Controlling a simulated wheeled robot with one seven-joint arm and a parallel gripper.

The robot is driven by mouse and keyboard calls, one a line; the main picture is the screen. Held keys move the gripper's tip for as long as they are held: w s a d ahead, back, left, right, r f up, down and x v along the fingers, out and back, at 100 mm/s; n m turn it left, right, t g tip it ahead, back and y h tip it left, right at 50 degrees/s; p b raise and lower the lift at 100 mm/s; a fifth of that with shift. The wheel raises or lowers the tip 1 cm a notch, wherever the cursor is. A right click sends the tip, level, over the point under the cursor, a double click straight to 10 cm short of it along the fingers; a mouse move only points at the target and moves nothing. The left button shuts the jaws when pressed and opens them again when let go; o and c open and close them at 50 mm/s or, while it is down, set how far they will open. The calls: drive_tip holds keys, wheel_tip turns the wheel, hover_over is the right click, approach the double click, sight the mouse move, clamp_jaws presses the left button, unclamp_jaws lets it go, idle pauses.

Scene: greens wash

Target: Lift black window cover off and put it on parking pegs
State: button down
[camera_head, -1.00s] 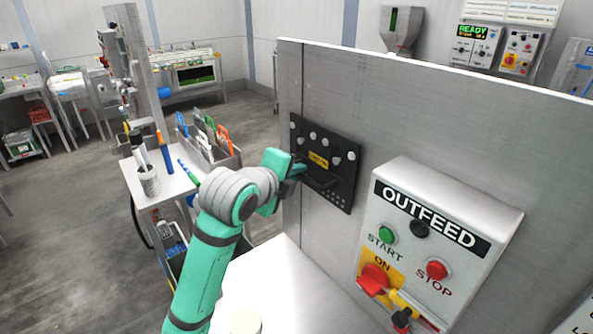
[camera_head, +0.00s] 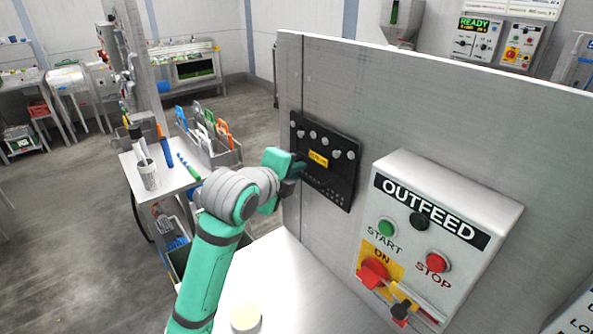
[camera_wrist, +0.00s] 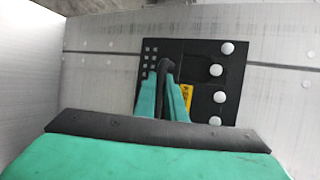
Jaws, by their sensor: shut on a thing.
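The black window cover (camera_head: 325,165) is a flat plate with a yellow label and several round silver knobs. It sits upright against the grey panel wall. It also shows in the wrist view (camera_wrist: 200,62), with its row of knobs at the right and small square holes at the left. Parking pegs cannot be made out for certain.
The OUTFEED control box (camera_head: 435,240) with buttons and a red switch juts from the wall right of the cover. A white surface (camera_head: 285,290) lies below. A side table with tools (camera_head: 158,180) and a bin of coloured items (camera_head: 210,150) stand at the left.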

drive_tip(key=shift+f, duration=0.75)
drive_tip(key=c, duration=1.7)
unclamp_jaws()
drive_tip(key=shift+c, duration=0.2)
